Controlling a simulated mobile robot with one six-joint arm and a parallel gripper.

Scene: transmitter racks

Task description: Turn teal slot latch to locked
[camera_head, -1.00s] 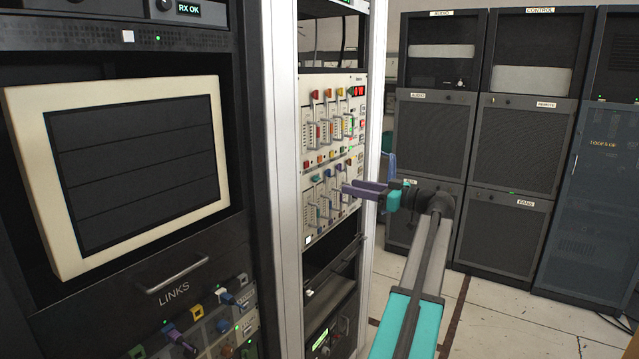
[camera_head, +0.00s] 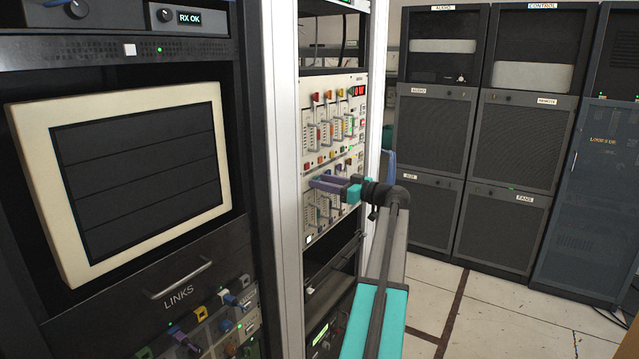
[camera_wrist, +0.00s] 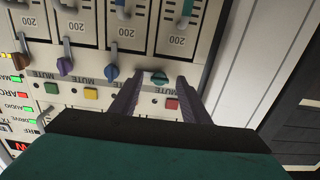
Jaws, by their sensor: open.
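In the wrist view the teal latch (camera_wrist: 159,78) is a small knob at the foot of the rightmost slot shown, by a MUTE label. Its lever lies roughly sideways across the picture. My gripper (camera_wrist: 158,88) is open, with one purple finger on each side of the teal latch; I cannot tell whether either touches it. In the head view my gripper (camera_head: 318,184) is at the lower bank of the cream slot panel (camera_head: 353,82), and the teal latch cannot be made out there.
Blue (camera_wrist: 111,72), purple (camera_wrist: 65,67) and brown (camera_wrist: 19,60) latches sit in a row to the left of the teal one. A red button (camera_wrist: 171,103) lies close by the right finger. The white rack post (camera_head: 284,200) stands left of the panel.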

